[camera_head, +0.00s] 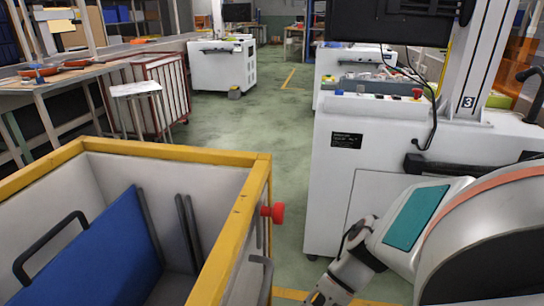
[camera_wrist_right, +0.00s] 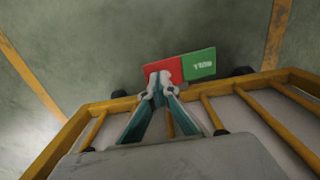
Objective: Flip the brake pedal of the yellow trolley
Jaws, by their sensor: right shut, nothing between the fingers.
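The yellow trolley (camera_head: 225,240) stands at the lower left of the head view, with grey inner walls and a blue panel inside. In the right wrist view its yellow frame (camera_wrist_right: 285,135) crosses the lower half. The brake pedal, with a red half (camera_wrist_right: 166,69) and a green lettered half (camera_wrist_right: 199,64), sticks out beyond the frame's edge. My right gripper (camera_wrist_right: 158,84) is shut and empty, its fingertips over the lower edge of the red half. I cannot tell if they touch it. In the head view my right arm reaches down, its fingertips out of frame. My left gripper is in neither view.
A white machine cabinet (camera_head: 330,185) stands right of the trolley, with a strip of green floor (camera_head: 290,150) between them. A red-sided cart (camera_head: 160,90) and white stool (camera_head: 137,90) stand behind.

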